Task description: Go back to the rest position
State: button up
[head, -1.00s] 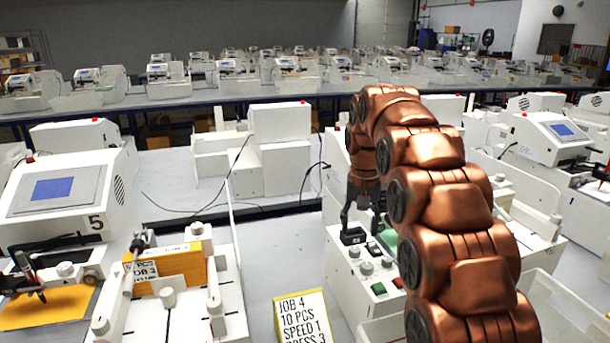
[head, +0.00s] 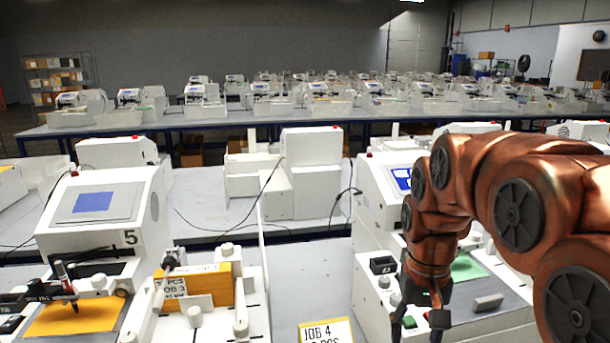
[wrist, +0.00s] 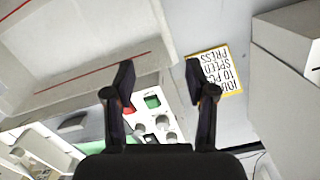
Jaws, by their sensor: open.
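My gripper (head: 422,322) is at the lower right of the head view, in front of the white plotter whose screen is lit blue. In the wrist view my gripper (wrist: 160,85) has its two dark fingers wide apart with nothing between them. My copper arm covers part of that plotter in the head view.
A job card (head: 326,331) lies on the table left of my gripper; it also shows in the wrist view (wrist: 219,72). Plotter 5 (head: 105,205) stands at left with an orange sheet (head: 75,318) and a card stack (head: 205,288). Rows of plotters fill the back.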

jog(key=s+f, duration=0.4)
jog(key=s, duration=0.6)
jog(key=s+f+n, duration=0.1)
jog(key=s+f, duration=0.3)
jog(key=s, duration=0.7)
jog(key=shift+a+g, duration=0.3)
jog(key=shift+g, duration=0.1)
dwell(5.5)
